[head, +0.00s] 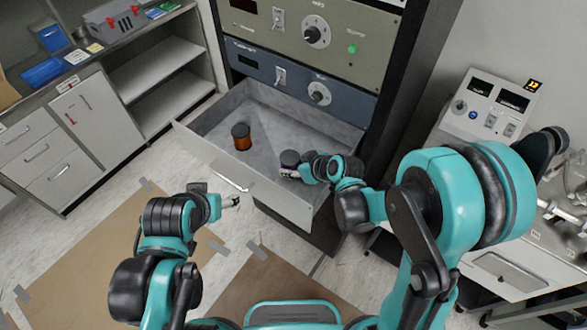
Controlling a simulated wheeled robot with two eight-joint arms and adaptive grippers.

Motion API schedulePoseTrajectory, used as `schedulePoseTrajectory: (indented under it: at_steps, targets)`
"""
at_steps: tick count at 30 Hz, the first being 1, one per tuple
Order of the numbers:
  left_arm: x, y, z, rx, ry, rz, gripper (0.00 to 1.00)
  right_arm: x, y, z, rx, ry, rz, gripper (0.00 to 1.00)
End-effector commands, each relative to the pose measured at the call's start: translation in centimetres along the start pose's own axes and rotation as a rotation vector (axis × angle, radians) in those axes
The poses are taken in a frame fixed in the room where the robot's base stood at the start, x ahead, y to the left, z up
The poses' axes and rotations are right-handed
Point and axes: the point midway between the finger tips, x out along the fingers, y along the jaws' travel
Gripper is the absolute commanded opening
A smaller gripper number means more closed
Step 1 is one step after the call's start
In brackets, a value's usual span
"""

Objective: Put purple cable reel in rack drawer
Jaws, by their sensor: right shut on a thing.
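The rack drawer (205,155) is pulled out from the rack, open at the top. The purple cable reel (289,157), small and dark purple, shows inside the drawer's outline near its right front part. My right gripper (288,171) reaches in from the right and is shut on the reel; the fingers are partly hidden. I cannot tell whether the reel touches the drawer floor. My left gripper (234,202) is outside the drawer, in front of its front panel, with no object visible at it. Its fingers are too small to read.
An orange reel with a dark top (242,141) stands in the drawer's left part. Rack panels with knobs (318,94) rise behind the drawer. A white cabinet (70,150) and shelves are on the left. A bench with a control box (490,105) is on the right.

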Motion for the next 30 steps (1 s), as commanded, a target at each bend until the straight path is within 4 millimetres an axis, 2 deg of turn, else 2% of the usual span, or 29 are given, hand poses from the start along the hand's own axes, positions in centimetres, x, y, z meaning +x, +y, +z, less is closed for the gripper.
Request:
schedulePoseTrajectory:
  at_steps: [12, 13, 15, 26, 30]
  targets:
    - [0.4, 0.0, 0.3, 0.000, 0.000, 0.000, 0.67, 0.5, 0.0, 0.5, 0.000, 0.000, 0.000, 0.13]
    - [0.4, 0.0, 0.3, 0.000, 0.000, 0.000, 0.67, 0.5, 0.0, 0.6, 0.000, 0.000, 0.000, 0.49]
    - [0.3, 0.0, 0.2, 0.000, 0.000, 0.000, 0.67, 0.4, 0.0, 0.5, 0.000, 0.000, 0.000, 0.67]
    - [0.1, 0.0, 0.1, 0.000, 0.000, 0.000, 0.67, 0.2, 0.0, 0.3, 0.000, 0.000, 0.000, 0.67]
    - [-0.3, 0.0, -0.2, 0.000, 0.000, 0.000, 0.67, -1.4, 0.0, 0.1, 0.002, 0.000, 0.002, 0.67]
